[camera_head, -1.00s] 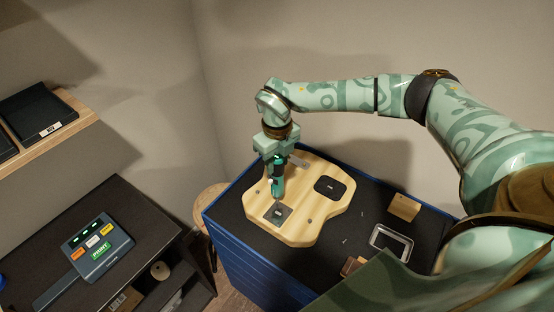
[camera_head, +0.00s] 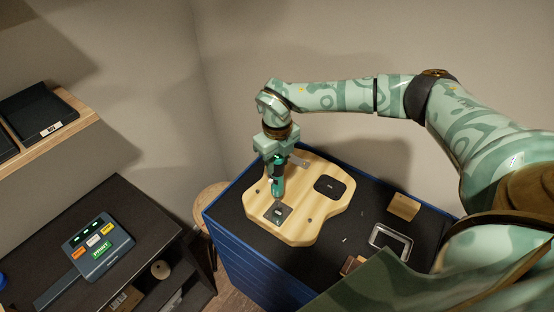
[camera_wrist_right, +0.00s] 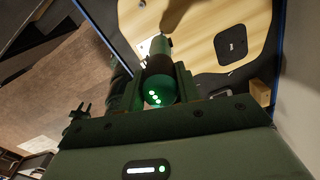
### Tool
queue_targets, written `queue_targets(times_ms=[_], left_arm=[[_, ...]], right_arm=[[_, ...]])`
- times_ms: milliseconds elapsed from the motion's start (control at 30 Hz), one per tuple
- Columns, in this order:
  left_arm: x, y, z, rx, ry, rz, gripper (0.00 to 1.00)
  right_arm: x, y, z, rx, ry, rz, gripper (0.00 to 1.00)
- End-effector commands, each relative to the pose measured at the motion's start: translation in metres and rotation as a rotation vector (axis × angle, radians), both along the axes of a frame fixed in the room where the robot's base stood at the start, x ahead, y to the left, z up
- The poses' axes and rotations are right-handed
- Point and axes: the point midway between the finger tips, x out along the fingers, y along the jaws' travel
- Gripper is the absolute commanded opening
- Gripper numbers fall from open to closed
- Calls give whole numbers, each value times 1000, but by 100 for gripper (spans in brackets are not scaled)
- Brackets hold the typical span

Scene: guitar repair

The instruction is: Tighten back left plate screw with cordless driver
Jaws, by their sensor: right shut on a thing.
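My right gripper (camera_head: 276,158) is shut on the cordless driver (camera_head: 277,185), a teal and dark tool held upright with its tip down. The driver also shows in the right wrist view (camera_wrist_right: 158,82), with green lights lit on its end. Its tip is at the dark metal plate (camera_head: 277,214) on the wooden guitar body (camera_head: 310,220). I cannot tell whether the tip touches a screw; the plate screws are too small to make out. My left gripper is not in view.
The guitar body lies on a blue-sided cart with a dark top (camera_head: 355,215). A wooden block (camera_head: 404,207) and a metal tray (camera_head: 391,240) stand to its right, with small bits between. A separate dark bench at left holds a button panel (camera_head: 98,247).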

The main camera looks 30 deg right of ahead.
Motion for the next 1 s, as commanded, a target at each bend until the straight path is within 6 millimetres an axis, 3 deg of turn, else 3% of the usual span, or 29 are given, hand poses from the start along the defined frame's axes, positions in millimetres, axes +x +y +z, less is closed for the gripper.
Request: queue_targets(times_ms=[1000], left_arm=[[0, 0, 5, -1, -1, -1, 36]], right_arm=[[-1, 1, -8, 1, 2, 1, 0]])
